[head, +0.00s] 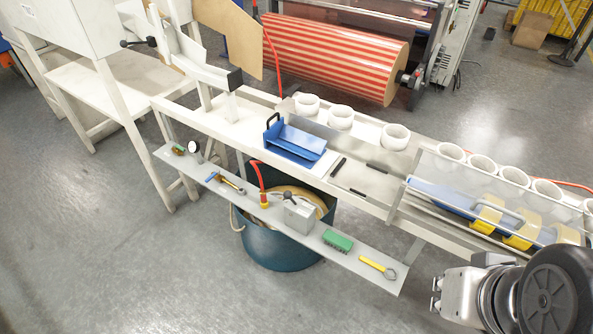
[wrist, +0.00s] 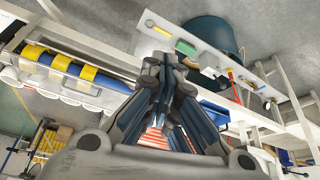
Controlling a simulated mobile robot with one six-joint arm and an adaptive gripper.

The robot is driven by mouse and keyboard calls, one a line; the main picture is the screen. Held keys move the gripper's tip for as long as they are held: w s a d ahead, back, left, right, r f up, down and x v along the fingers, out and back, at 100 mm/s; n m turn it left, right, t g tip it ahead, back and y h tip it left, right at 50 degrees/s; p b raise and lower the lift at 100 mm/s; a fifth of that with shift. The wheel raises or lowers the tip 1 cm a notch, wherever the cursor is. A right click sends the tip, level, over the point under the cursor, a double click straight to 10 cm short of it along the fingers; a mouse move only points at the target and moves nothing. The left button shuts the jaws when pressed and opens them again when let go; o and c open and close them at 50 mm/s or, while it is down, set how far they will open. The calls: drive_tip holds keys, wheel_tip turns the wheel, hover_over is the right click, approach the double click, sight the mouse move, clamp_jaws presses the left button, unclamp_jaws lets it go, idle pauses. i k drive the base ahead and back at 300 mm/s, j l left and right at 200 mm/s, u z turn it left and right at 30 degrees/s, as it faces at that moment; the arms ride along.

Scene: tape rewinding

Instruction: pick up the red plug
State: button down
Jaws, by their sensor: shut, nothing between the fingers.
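A bent red hose-like piece (head: 259,178) rises from the narrow grey shelf (head: 330,252), with a yellow-orange end (head: 264,204) at the shelf. It is the clearest red candidate for the plug, but I cannot tell for sure. In the wrist view a thin red piece (wrist: 235,84) shows to the right of my fingers. My gripper (head: 436,294) is at the lower right of the head view, well to the right of the red piece and apart from it. In the wrist view my gripper (wrist: 165,62) has its fingers together and holds nothing visible.
The shelf holds a grey box (head: 299,215), a green brush (head: 337,240), a yellow-handled tool (head: 377,267), a small hammer (head: 229,184) and a dial gauge (head: 195,148). A dark blue bin (head: 275,253) stands below. White rolls (head: 341,116) line the bench behind.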

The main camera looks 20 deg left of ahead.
sight(264, 199)
drive_tip(key=j+z, duration=0.3)
drive_tip(key=j, duration=1.2)
drive_tip(key=j+z, duration=0.3)
drive_tip(key=j, duration=1.25)
drive_tip(key=i+j+u, duration=0.1)
drive_tip(key=j, duration=0.25)
drive_tip(key=i+j+u, duration=0.15)
drive_tip(key=j, duration=0.2)
drive_tip(key=i+j+u, duration=0.1)
drive_tip(key=j, duration=0.2)
drive_tip(key=i+l+u, duration=0.1)
drive_tip(key=i, duration=0.05)
